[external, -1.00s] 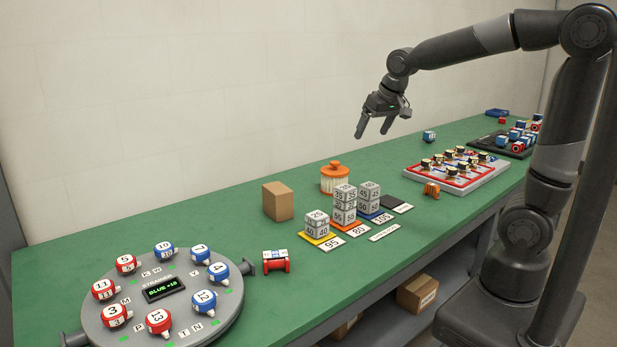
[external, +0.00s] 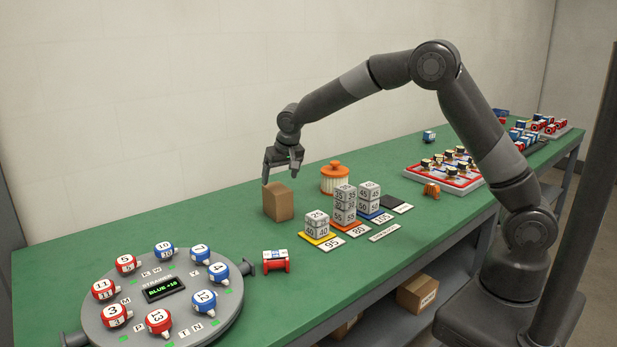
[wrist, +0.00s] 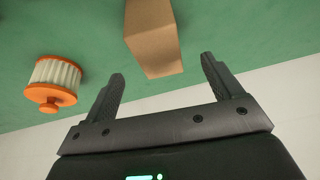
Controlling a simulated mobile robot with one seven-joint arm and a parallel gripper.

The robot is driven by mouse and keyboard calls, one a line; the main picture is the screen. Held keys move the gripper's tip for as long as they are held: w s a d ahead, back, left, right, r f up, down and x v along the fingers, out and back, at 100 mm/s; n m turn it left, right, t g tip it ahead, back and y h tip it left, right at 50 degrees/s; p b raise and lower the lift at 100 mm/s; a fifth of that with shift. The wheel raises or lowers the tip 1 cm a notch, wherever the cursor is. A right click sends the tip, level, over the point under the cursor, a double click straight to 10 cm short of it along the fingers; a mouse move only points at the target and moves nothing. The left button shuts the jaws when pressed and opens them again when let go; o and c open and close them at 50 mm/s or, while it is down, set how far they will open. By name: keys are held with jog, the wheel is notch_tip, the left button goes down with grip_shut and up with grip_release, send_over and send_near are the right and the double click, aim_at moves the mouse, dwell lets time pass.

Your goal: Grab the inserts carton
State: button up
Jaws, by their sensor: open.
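A plain brown carton (external: 278,203) stands upright on the green bench, left of the orange-lidded filter; no label shows on it, so I cannot tell its contents. My gripper (external: 281,176) is open and empty, pointing down just above and behind the carton's top. In the wrist view the carton (wrist: 153,38) lies beyond the fingertips, between the lines of the two open fingers (wrist: 163,69). I cannot tell whether a finger touches it. Another brown carton (external: 417,294) with a label too small to read sits on the shelf below.
The orange-lidded filter (external: 335,179) stands close to the carton's right; it also shows in the wrist view (wrist: 52,82). Stacked number cubes (external: 344,206) stand to the front right. A round strainer plate (external: 165,290) fills the left front. The wall is close behind.

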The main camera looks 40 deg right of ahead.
aim_at(277, 198)
jog(key=x, duration=1)
jog(key=shift+d+f, duration=0.2)
jog(key=shift+f, duration=0.15)
jog(key=c, duration=1.4)
jog(key=shift+r, duration=0.2)
